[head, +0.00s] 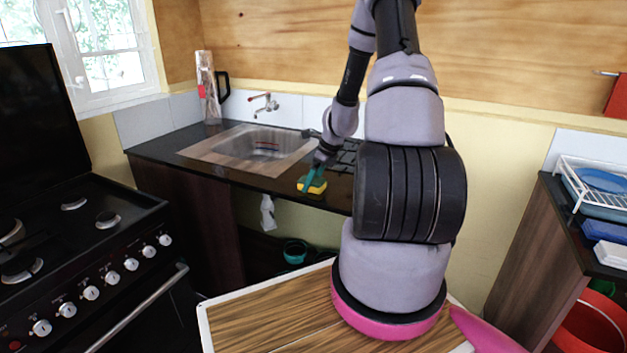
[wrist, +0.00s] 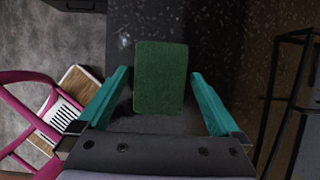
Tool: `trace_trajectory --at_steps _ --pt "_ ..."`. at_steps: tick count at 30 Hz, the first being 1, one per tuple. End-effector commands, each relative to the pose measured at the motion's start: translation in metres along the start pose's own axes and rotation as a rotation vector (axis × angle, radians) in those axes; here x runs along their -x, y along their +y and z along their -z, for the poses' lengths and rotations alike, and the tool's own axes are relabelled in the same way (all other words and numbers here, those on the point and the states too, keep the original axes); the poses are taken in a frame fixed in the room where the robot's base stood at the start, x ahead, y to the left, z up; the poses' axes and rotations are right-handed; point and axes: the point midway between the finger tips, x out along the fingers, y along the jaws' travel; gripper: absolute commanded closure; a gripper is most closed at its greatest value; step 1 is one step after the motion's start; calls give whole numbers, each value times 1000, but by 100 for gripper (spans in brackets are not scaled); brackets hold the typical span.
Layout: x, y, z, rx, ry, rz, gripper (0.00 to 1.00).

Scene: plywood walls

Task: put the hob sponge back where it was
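The hob sponge (head: 312,186), yellow with a green face, is near the front edge of the dark counter (head: 262,184), right of the sink. In the wrist view its green face (wrist: 160,78) lies between my gripper's two teal fingers. My gripper (head: 314,177) is over the sponge with its fingers pointing down. In the wrist view my gripper (wrist: 160,75) is open, with a narrow gap on each side of the sponge. The black hob grate (head: 346,157) is behind and right of the sponge, partly hidden by my arm.
The sink (head: 262,143) is left of the sponge. A black grate frame (wrist: 287,95) shows at the right of the wrist view. A stove (head: 85,265) stands at the left. A dish rack (head: 592,182) is at the far right. The counter's front edge is close to the sponge.

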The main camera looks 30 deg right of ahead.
Motion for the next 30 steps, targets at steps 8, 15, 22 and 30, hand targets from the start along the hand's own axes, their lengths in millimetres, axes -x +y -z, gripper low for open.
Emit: trace_trajectory --at_steps 8,15,22,30 --pt "22 -1 -2 4 0 5 0" --pt "74 -1 -2 4 -1 5 0" --pt "111 0 -1 1 -1 2 0" --pt "149 14 -22 142 -12 18 0"
